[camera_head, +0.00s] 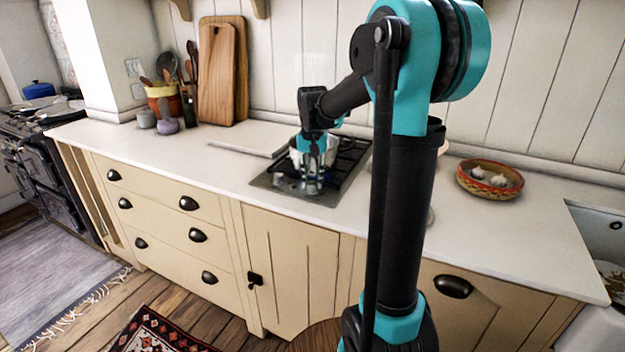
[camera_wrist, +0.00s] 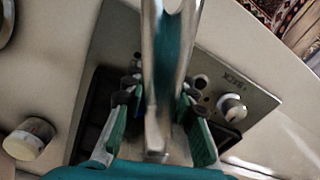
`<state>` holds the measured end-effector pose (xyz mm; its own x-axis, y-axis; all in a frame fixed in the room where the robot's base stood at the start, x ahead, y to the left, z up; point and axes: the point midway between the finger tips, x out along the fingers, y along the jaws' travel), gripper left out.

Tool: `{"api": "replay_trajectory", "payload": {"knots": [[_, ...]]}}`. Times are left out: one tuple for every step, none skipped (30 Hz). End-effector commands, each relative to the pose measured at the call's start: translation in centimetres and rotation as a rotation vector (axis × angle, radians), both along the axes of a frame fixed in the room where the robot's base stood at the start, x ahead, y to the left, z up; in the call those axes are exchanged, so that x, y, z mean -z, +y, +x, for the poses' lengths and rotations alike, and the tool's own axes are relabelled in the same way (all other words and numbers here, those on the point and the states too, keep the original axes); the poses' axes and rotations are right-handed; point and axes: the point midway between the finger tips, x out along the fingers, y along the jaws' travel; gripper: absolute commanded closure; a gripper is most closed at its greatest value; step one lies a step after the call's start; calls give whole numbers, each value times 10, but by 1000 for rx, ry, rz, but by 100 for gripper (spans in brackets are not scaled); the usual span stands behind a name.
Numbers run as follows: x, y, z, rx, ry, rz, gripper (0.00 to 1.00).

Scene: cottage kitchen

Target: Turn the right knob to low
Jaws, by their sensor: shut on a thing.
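The dark cooktop (camera_head: 265,182) is set in the white counter, with controls on its front metal strip. My gripper (camera_head: 312,187) points down at the right part of that strip. In the wrist view, my gripper's two fingers (camera_wrist: 160,92) reach down on either side of the spot where the right knob would be. A shiny metal bar (camera_wrist: 160,60), perhaps a pan handle, runs between the fingers and hides the right knob and the grip itself. The left knob (camera_wrist: 232,107) stands free, beside small dark buttons and a printed label. The right knob's setting cannot be read.
A pale pan-like vessel (camera_head: 328,152) is behind my gripper on the cooktop. A patterned bowl (camera_head: 490,180) with garlic is on the counter at right. Cutting boards (camera_head: 218,80) and a utensil pot (camera_head: 160,95) stand at back left. The left counter is mostly clear.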

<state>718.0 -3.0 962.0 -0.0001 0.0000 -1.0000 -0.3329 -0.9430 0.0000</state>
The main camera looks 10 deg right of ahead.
Motion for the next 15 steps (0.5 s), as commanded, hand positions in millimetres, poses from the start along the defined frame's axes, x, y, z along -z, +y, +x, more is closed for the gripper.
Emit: {"api": "replay_trajectory", "payload": {"knots": [[0, 0, 0, 0, 0, 0, 100], [0, 0, 0, -1, 0, 0, 100], [0, 0, 0, -8, 0, 0, 100], [0, 0, 0, -18, 0, 0, 100], [0, 0, 0, -31, 0, 0, 100], [0, 0, 0, -58, 0, 0, 100], [0, 0, 0, -82, 0, 0, 100], [0, 0, 0, -109, 0, 0, 100], [0, 0, 0, -150, 0, 0, 100], [0, 0, 0, -181, 0, 0, 100], [0, 0, 0, -211, 0, 0, 100], [0, 0, 0, -250, 0, 0, 100], [0, 1, 0, -276, 0, 0, 100], [0, 1, 0, -300, 0, 0, 100], [0, 1, 0, -329, 0, 0, 100]]}}
